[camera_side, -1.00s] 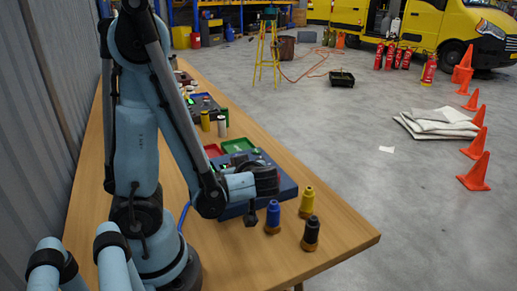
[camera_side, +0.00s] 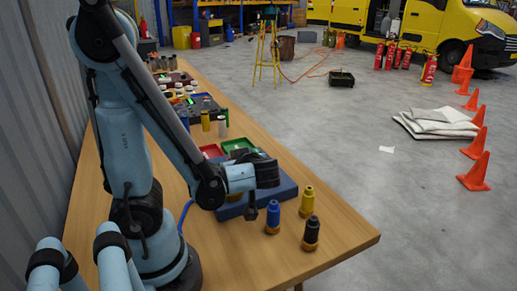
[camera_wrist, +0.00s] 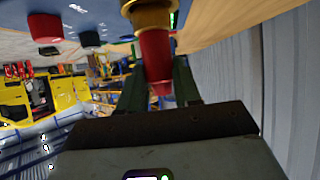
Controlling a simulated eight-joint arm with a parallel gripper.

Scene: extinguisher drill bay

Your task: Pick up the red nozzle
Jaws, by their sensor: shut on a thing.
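The red nozzle (camera_wrist: 155,52), with a gold-brown collar, shows in the wrist view between the two dark fingers of my gripper (camera_wrist: 158,88). The gripper is shut on it. In the side view my gripper (camera_side: 251,208) is over the blue block, seen from behind, and the red nozzle is hidden there. A blue nozzle (camera_side: 273,214), a yellow nozzle (camera_side: 307,201) and a black nozzle (camera_side: 311,233) stand upright on the table, to the right of the gripper.
The blue block (camera_side: 286,189) lies on the wooden table (camera_side: 345,238). Small cylinders stand farther back. The table's front right corner is clear. Orange cones (camera_side: 474,172) stand on the floor.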

